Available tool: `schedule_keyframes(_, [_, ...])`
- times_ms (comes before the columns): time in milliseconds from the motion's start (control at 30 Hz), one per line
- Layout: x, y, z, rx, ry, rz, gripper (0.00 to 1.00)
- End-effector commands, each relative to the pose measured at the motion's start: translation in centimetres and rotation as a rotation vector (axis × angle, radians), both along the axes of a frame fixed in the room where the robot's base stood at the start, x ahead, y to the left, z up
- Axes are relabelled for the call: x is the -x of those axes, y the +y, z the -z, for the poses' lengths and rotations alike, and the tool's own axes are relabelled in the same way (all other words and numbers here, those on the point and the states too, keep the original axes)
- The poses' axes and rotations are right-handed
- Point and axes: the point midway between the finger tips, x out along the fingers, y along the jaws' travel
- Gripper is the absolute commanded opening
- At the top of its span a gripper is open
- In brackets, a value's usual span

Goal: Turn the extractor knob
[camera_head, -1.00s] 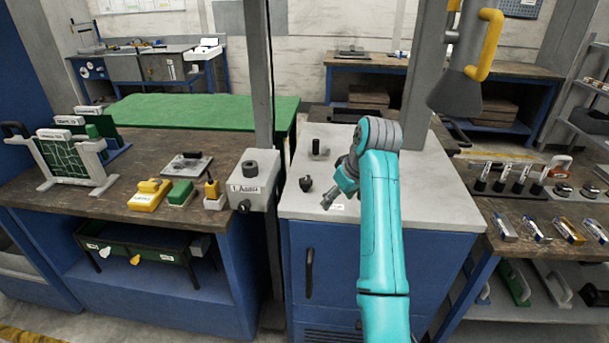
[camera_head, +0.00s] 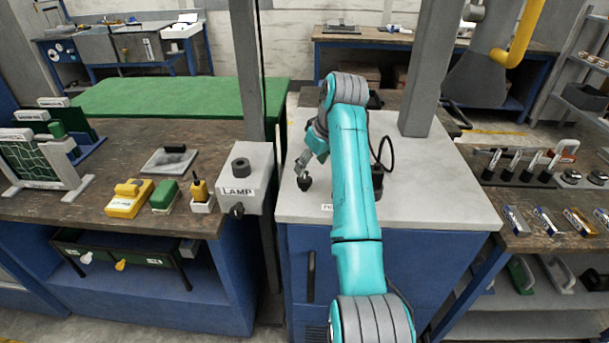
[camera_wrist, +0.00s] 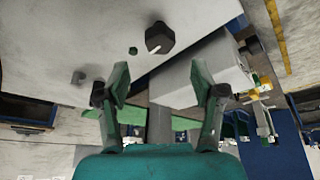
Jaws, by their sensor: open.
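A black knob (camera_head: 304,183) stands on the pale top of the blue cabinet (camera_head: 430,190), near its left edge. I see no readable extractor label on it. In the wrist view a dark faceted knob (camera_wrist: 160,38) with a white pointer line shows beyond my fingertips, and a small green spot (camera_wrist: 133,50) lies beside it. My gripper (camera_head: 302,165) is just above and behind the knob in the head view. In the wrist view my gripper (camera_wrist: 160,88) has its two fingers spread wide with nothing between them, apart from the knob.
A grey box marked LAMP (camera_head: 250,185), with its own knobs, stands left of the cabinet top. A grey post (camera_head: 420,70) rises behind, and a hood with a yellow pipe (camera_head: 518,40) is at the right. The cabinet top's right part is clear.

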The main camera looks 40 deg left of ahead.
Motion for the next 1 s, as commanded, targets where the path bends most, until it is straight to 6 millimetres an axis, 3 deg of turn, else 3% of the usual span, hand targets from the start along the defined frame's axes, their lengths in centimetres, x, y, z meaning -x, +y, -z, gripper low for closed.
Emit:
schedule_keyframes(200, [-0.2,1.4,3.6,0.002,0.003,0.0,0.67])
schedule_keyframes(400, [-0.5,2.2,5.5,0.001,0.001,0.0,0.67])
schedule_keyframes(800, [-0.5,2.4,6.1,0.0,0.0,0.0,0.67])
schedule_keyframes(1000, [-0.5,2.4,6.1,0.0,0.0,0.0,0.17])
